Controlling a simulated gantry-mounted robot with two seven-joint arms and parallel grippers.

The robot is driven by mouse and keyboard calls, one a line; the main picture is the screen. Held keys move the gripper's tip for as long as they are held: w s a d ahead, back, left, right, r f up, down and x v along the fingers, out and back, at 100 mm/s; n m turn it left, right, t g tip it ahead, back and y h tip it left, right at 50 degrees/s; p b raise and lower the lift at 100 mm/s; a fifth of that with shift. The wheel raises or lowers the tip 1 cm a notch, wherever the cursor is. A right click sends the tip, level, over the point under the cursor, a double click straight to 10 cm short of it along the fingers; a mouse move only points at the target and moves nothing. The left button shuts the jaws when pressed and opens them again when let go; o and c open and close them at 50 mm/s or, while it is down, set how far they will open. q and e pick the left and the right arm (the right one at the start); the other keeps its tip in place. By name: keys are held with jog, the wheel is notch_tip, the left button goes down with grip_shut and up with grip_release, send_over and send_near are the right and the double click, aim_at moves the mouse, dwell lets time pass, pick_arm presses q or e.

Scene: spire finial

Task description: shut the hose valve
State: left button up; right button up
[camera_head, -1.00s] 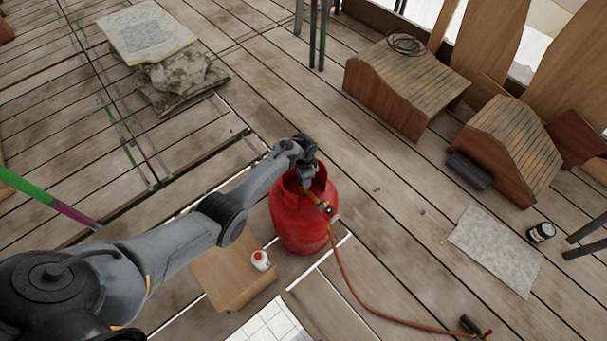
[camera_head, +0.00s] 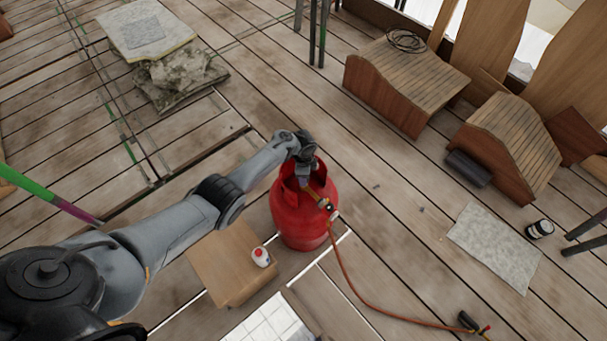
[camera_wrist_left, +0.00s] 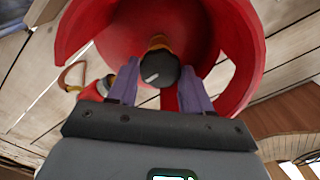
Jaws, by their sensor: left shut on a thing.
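A red gas bottle (camera_head: 301,222) stands upright on the plank deck, and its red collar also shows in the left wrist view (camera_wrist_left: 238,50). A dark round valve knob (camera_wrist_left: 159,69) with a light mark sits on a brass stem inside the collar. My left gripper (camera_wrist_left: 160,84) reaches into the collar from above and is shut on the valve knob, one purple finger on each side. In the head view my left gripper (camera_head: 305,181) partly hides the valve. A brass fitting and regulator (camera_head: 326,204) join the bottle to an orange hose (camera_head: 351,286). My right gripper is out of view.
A cardboard-coloured box (camera_head: 222,268) with a small white bottle (camera_head: 261,256) stands left of the gas bottle. A torch handle (camera_head: 467,320) lies at the hose's far end. Wooden dormer pieces (camera_head: 405,85) stand at the upper right. The planks right of the bottle are mostly clear.

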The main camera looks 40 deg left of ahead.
pick_arm(q)
jog(key=o, duration=1)
jog(key=shift+o, duration=0.2)
notch_tip(320, 180, up, 11)
jog(key=p, duration=0.6)
jog(key=shift+p, duration=0.4)
jog(key=shift+f, duration=0.15)
